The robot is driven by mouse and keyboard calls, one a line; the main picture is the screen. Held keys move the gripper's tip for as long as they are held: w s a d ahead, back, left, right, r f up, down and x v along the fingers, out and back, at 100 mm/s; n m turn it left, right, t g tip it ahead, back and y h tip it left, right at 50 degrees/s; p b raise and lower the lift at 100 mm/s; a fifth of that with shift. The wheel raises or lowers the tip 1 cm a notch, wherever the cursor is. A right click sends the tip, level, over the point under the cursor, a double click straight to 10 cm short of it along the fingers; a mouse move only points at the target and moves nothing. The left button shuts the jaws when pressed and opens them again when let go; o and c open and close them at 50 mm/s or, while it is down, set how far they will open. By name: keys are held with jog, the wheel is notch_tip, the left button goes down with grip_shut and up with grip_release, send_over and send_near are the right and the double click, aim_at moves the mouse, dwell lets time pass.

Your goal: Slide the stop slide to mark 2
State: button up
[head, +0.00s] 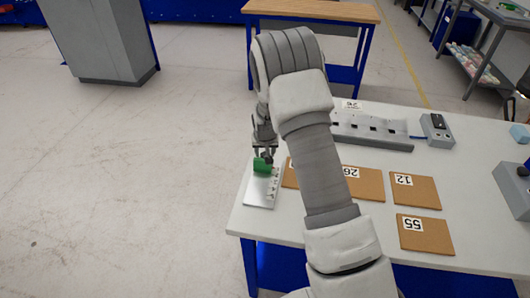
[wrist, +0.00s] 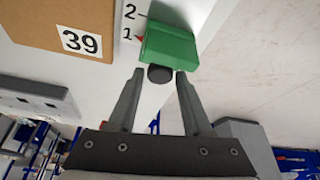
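The green stop slide (wrist: 170,46) sits on the light scale plate (wrist: 128,48), with a red pointer (wrist: 140,38) beside the line of mark 1. Mark 2 is printed above it in the wrist view. A dark round knob (wrist: 160,75) sticks out of the slide towards my gripper (wrist: 159,72). My fingers stand open on either side of the knob, with a small gap at each side. In the head view the green slide (head: 261,165) is on the plate (head: 260,192) near the table's left edge, below my gripper (head: 263,155).
A grey fixture (head: 370,128) and a control box (head: 437,131) stand at the back. My arm hides part of the table.

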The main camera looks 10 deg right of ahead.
grip_shut()
dwell(1.1)
